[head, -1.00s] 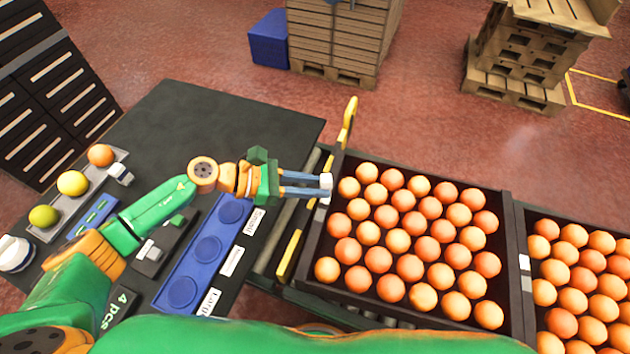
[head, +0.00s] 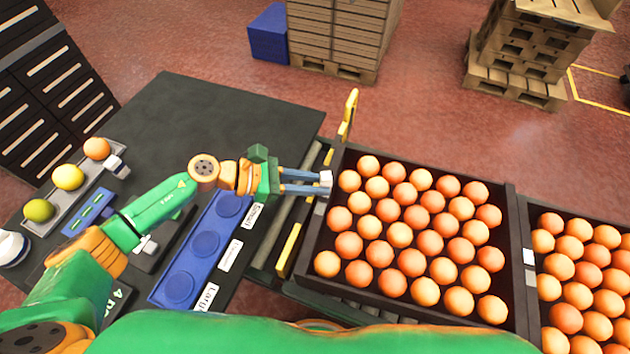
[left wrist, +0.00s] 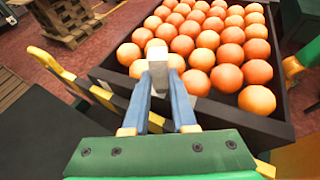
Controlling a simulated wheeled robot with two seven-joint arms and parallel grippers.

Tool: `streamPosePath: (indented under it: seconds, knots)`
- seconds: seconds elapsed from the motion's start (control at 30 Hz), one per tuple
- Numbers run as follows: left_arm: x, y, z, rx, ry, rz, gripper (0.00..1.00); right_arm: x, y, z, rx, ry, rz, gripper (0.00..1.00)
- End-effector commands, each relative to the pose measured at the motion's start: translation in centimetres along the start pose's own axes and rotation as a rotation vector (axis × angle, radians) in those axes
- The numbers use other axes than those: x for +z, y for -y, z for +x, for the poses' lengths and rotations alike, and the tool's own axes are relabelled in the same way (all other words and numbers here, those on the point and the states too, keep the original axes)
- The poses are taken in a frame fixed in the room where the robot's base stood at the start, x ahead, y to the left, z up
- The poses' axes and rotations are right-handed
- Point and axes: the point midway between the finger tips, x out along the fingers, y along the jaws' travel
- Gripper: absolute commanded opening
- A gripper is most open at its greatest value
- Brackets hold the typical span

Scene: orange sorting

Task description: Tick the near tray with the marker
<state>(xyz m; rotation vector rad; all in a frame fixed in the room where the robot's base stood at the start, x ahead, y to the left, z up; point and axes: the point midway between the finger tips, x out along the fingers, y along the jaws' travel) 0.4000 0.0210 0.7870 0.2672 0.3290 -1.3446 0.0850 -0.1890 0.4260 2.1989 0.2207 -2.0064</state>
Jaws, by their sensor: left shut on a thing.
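The near tray (head: 420,308) is a dark crate full of oranges, right of the table in the head view; its rim also shows in the left wrist view (left wrist: 262,124). My left gripper (head: 318,182) reaches over the tray's left wall. It is shut on a small white block-like thing, the marker (head: 326,179), which also shows between the fingertips in the left wrist view (left wrist: 157,52). The marker's tip is hidden, and I cannot tell whether it touches the tray. My right gripper is not in view.
A second crate of oranges (head: 532,290) stands to the right. On the dark table (head: 230,115) are a blue three-cup holder (head: 170,268) with labels and a grey fruit rack (head: 62,205). A yellow guard (head: 348,112) rises beside the near tray's left wall.

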Motion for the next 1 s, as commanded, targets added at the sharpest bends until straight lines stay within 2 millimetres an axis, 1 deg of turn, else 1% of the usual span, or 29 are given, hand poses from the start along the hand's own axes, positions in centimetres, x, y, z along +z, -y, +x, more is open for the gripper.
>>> streamPosePath:
  seconds: [0.73, 1.0]
  knots:
    - [-0.83, 0.00, 0.34, 0.000, 0.000, 0.000, 0.00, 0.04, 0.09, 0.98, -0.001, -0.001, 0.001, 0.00]
    - [-0.78, 0.00, 0.32, 0.000, 0.000, 0.000, 0.00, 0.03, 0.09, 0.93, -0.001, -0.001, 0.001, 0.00]
